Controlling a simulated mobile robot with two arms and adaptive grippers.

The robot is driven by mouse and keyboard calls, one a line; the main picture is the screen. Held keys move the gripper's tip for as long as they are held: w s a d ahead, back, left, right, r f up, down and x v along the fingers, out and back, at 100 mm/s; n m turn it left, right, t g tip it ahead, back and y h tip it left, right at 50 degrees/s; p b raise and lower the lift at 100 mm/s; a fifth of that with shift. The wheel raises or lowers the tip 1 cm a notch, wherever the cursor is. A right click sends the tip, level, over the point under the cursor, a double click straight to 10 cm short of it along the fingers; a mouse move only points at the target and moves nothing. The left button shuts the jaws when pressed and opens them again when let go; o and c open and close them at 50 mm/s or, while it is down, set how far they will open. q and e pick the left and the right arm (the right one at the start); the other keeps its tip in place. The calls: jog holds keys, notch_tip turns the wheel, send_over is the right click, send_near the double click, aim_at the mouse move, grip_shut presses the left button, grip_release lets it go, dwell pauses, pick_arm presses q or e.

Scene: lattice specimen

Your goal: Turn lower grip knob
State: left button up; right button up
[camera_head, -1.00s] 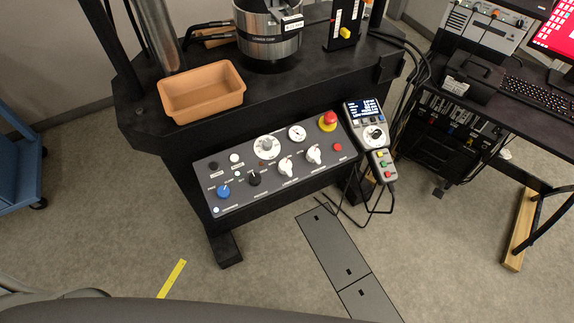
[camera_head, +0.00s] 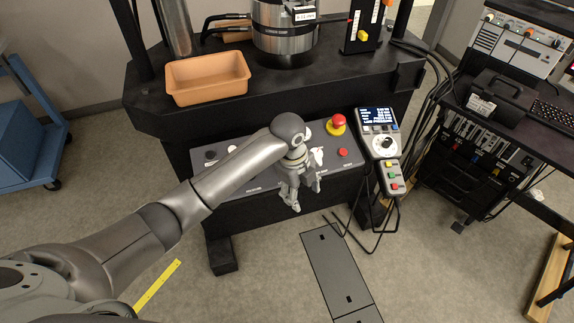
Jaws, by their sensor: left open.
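The sloped dark control panel (camera_head: 345,166) is on the front of the black machine, in the middle of the head view. One white knob (camera_head: 317,157) shows just right of my left gripper (camera_head: 291,203). The labels are too small to read, so I cannot tell which knob is the lower grip knob. My left gripper is open and empty, fingers pointing down in front of the panel; contact is not visible. My right gripper is not in view.
A red emergency button (camera_head: 337,123) stands at the panel's upper right. A handset with a screen (camera_head: 378,118) hangs beside it, with loose cables below. A terracotta tray (camera_head: 207,90) sits on the machine's ledge.

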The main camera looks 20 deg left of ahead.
pick_arm(q)
jog(key=w+a+r+m+y, duration=0.1)
jog(key=w+a+r+m, duration=0.25)
jog(key=r, duration=0.35)
jog(key=w+a+r+m+y, duration=0.1)
jog(key=w+a+r+m, duration=0.25)
jog(key=r, duration=0.35)
jog(key=shift+m+g, duration=0.3)
jog(key=shift+g, duration=0.1)
jog(key=f, duration=1)
jog(key=shift+s+d+f, duration=0.15)
jog(key=shift+s+f, duration=0.1)
jog(key=shift+f, duration=0.15)
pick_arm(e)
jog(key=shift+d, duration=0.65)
